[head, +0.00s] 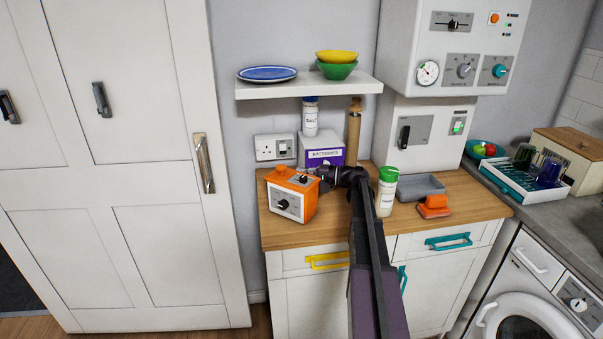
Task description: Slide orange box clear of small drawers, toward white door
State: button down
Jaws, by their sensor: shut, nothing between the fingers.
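The orange box (296,189), with a white front panel and black dial, stands upright on the left of the wooden counter. My gripper (319,179) is shut and empty at the right side of the box, close to its upper edge. I cannot tell whether they touch. The small drawers (326,157), a pale unit with a purple front labelled BATTERIES, stand behind and to the right of the box. The box and my gripper hide their lower part. The white door (140,190), with a metal handle, is to the left of the counter.
A green-capped shaker (386,190) stands right of my arm, near a grey tray (420,187) and an orange object (434,206). A salt jar (310,118) is behind, below the shelf (305,86). Little counter (264,212) shows left of the box.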

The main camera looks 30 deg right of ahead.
aim_at(294, 182)
jog(key=shift+s+a+f, duration=0.3)
jog(key=shift+a, duration=0.1)
jog(key=s+a, duration=0.1)
jog(key=a, duration=0.1)
jog(key=s+a, duration=0.2)
jog(key=shift+s, duration=0.1)
dwell(0.3)
jog(key=shift+d, duration=0.15)
